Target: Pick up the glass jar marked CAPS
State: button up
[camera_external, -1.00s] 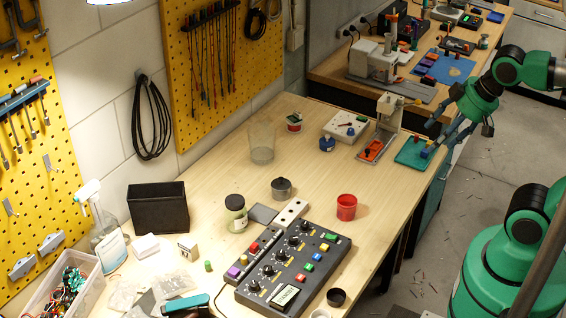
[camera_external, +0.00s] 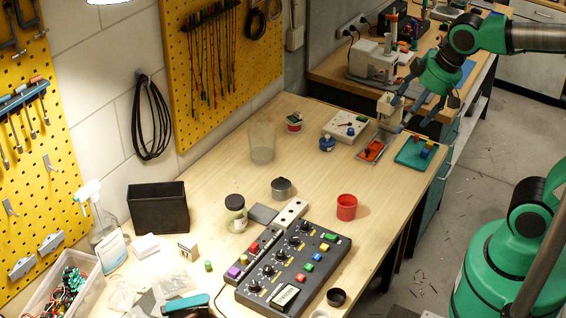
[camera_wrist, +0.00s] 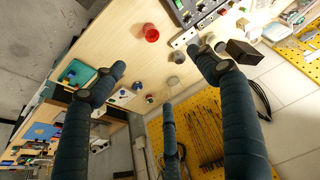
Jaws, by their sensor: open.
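A glass jar with a dark lid and a pale label (camera_external: 236,213) stands upright on the bench, left of the long control box. Its label is too small to read, so I cannot confirm CAPS. My gripper (camera_external: 420,108) is in the air over the far right part of the bench, well away from the jar. In the wrist view my gripper (camera_wrist: 160,72) has its three fingers spread, with nothing between them. What seems to be the jar in the wrist view is partly hidden by the right finger.
A control box (camera_external: 293,262) fills the front, and a black bin (camera_external: 158,207) stands left. A green tray (camera_external: 407,158) lies at right.

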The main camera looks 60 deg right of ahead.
jog(key=w+a+r+n+g+p, duration=0.1)
jog(key=w+a+p, duration=0.2)
jog(key=w, duration=1)
jog(key=n+g+p, duration=0.3)
jog(key=g+p, duration=0.1)
jog(key=p, duration=0.5)
send_over(235, 200)
notch_tip(235, 200, down, 27)
jog(key=shift+r, duration=0.2)
jog(key=shift+w+f, duration=0.15)
jog(key=shift+f, duration=0.15)
jog(key=shift+f+p, duration=0.35)
jog(key=shift+f, duration=3.95)
jog(key=shift+f, duration=0.15)
